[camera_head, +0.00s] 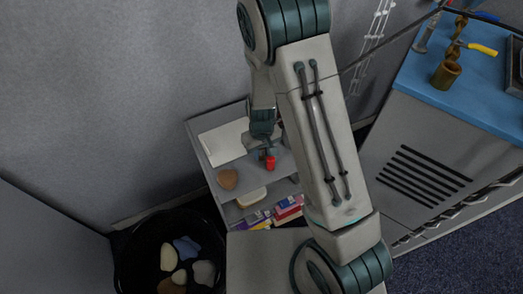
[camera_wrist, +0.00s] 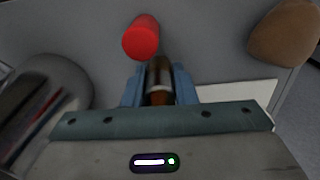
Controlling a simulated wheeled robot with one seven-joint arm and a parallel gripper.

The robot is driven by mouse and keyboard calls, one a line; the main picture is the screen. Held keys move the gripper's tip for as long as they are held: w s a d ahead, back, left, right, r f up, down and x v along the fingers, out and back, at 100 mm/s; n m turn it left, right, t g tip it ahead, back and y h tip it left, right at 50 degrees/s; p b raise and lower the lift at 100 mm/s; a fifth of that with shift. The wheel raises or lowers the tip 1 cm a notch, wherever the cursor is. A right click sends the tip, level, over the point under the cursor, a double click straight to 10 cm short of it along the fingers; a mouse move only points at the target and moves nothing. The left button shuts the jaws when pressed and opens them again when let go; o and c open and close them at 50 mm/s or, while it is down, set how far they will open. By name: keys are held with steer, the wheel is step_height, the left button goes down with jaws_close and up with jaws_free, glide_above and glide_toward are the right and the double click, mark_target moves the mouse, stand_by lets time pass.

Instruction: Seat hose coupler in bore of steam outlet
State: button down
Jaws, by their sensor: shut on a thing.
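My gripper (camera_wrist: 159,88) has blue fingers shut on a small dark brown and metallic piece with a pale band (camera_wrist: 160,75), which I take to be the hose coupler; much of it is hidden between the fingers. A red cylinder (camera_wrist: 142,38) is just beyond the fingertips, slightly left; I cannot tell whether it touches the held piece. In the head view my gripper (camera_head: 262,152) is over the top of a grey shelf unit, with the red cylinder (camera_head: 270,162) beside it. I cannot tell for certain which thing is the steam outlet; no bore shows clearly.
The grey shelf (camera_head: 205,172) carries a white sheet (camera_head: 222,143) and a brown rounded object (camera_head: 228,179). A grey rounded object (camera_wrist: 55,85) is left of my gripper in the wrist view. A black bin (camera_head: 140,262) with stones stands below. A blue-topped cabinet (camera_head: 420,85) is at right.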

steer(key=shift+f, duration=0.15)
steer(key=c, duration=1.2)
jaws_free()
step_height(320, 180, up, 13)
steer(key=shift+f, duration=0.2)
